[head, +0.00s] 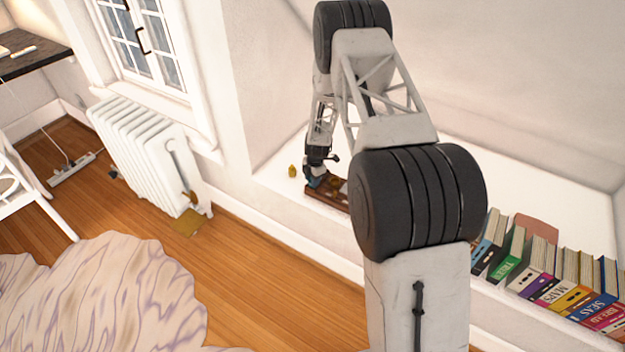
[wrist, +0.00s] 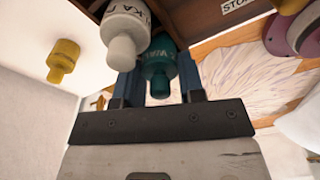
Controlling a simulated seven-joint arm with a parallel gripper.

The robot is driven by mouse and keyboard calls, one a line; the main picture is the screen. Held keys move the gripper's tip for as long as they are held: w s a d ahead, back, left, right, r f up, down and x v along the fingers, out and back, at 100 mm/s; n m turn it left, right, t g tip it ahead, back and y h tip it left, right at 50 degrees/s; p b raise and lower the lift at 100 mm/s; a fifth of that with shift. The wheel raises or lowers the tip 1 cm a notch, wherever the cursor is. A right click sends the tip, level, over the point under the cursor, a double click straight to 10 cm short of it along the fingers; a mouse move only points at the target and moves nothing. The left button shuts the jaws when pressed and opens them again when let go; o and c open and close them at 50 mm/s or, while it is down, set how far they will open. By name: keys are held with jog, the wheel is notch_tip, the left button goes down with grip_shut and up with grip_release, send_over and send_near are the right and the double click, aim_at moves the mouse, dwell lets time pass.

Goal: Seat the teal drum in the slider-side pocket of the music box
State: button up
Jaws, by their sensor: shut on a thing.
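My gripper (wrist: 158,82) is shut on the teal drum (wrist: 158,60), which has pale lettering and a narrower stub toward the camera. In the head view my gripper (head: 316,181) is low at the left end of the brown wooden music box (head: 325,197); the arm hides part of the box. In the wrist view the music box (wrist: 205,14) lies behind the teal drum. I cannot tell how deep the drum sits or whether it is in a pocket. A white lettered drum (wrist: 125,28) is close beside it, near the left finger.
A yellow drum (head: 293,170) stands apart on the white ledge (head: 272,181), left of the box; it also shows in the wrist view (wrist: 63,60). A row of books (head: 545,272) lines the ledge at the right. A white radiator (head: 145,150) stands on the left.

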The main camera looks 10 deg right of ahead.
jog(key=shift+f, duration=0.1)
jog(key=o, duration=1)
jog(key=shift+c, duration=0.2)
notch_tip(320, 180, up, 12)
jog(key=d, duration=0.1)
jog(key=shift+w+d, duration=0.15)
jog(key=shift+w, duration=0.1)
dwell(0.5)
jog(key=shift+r, duration=0.2)
